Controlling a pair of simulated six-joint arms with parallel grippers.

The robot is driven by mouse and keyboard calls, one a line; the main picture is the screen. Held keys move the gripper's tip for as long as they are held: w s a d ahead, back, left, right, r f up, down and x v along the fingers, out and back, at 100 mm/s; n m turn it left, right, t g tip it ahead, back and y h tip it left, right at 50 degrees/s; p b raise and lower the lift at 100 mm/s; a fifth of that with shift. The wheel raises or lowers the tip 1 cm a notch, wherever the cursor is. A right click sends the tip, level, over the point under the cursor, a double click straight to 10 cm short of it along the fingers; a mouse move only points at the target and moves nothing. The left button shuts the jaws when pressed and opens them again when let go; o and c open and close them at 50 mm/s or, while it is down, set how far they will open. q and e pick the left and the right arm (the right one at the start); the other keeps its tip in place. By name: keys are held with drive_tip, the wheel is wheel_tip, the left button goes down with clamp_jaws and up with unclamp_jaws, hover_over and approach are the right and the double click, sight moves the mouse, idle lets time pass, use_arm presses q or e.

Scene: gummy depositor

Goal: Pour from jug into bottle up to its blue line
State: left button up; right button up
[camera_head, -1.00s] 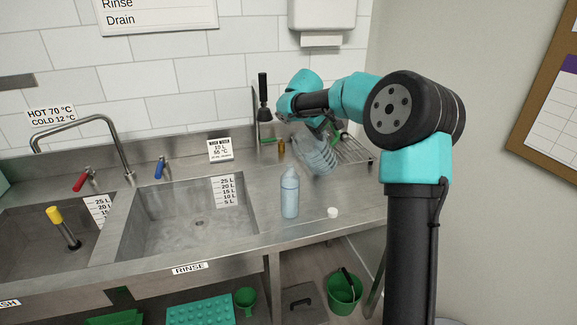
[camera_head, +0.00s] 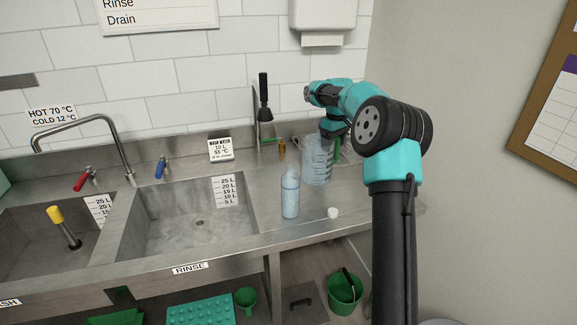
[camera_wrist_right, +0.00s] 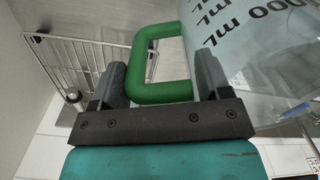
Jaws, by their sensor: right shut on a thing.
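The clear jug (camera_head: 316,163) with dark markings and a green handle is upright, behind and right of the bottle. My right gripper (camera_head: 335,135) is at the jug's handle side. In the right wrist view, my right gripper (camera_wrist_right: 161,80) is shut on the green handle (camera_wrist_right: 160,92), with the marked jug wall (camera_wrist_right: 235,60) beside it. I cannot tell whether the jug touches the counter. The clear bottle (camera_head: 290,196) stands upright and uncapped on the counter, with pale blue liquid in it. Its blue line is too small to make out. My left gripper is not in view.
A white cap (camera_head: 333,212) lies on the counter right of the bottle. The rinse sink (camera_head: 190,222) is to the left. A wire rack (camera_head: 352,152) is behind the jug, and a small brown bottle (camera_head: 282,148) stands near the wall.

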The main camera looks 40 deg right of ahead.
drive_tip(key=shift+r, duration=0.1)
drive_tip(key=shift+r, duration=2.5)
drive_tip(key=s+a, duration=0.4)
drive_tip(key=s, duration=0.2)
drive_tip(key=shift+s+a, duration=0.2)
drive_tip(key=shift+a, duration=0.2)
